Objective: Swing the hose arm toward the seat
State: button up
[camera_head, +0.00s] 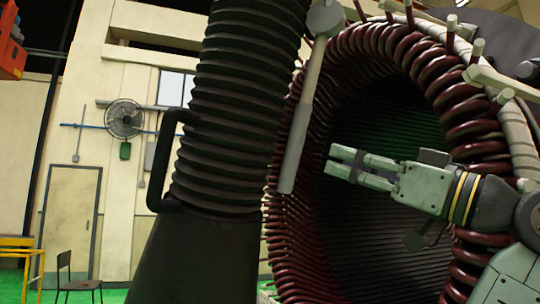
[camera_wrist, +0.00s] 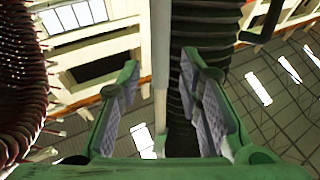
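A thick black ribbed hose (camera_head: 235,110) hangs left of centre in the head view, with a black loop handle (camera_head: 160,165) on its left side. In the wrist view the hose (camera_wrist: 205,25) shows beyond my fingers. A pale grey rod (camera_head: 306,115) hangs from a joint just right of the hose. It also runs down between the fingers in the wrist view (camera_wrist: 160,45). My gripper (camera_head: 330,162) is open and points left, right of the rod, with no contact visible. In the wrist view its fingers (camera_wrist: 160,65) are spread. A small chair (camera_head: 78,280) stands far back at lower left.
The large stator ring with dark red coils (camera_head: 470,110) surrounds the space behind my gripper, close to my arm. The stator also fills the left edge of the wrist view (camera_wrist: 22,90). A wall fan (camera_head: 124,118), a door (camera_head: 68,215) and a yellow frame (camera_head: 20,245) are far behind.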

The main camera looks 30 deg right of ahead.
aim_at(301, 147)
jog(key=p+x, duration=0.3)
jog(key=x, duration=0.7)
jog(key=shift+r, duration=0.2)
jog(key=shift+c, duration=0.4)
grip_shut()
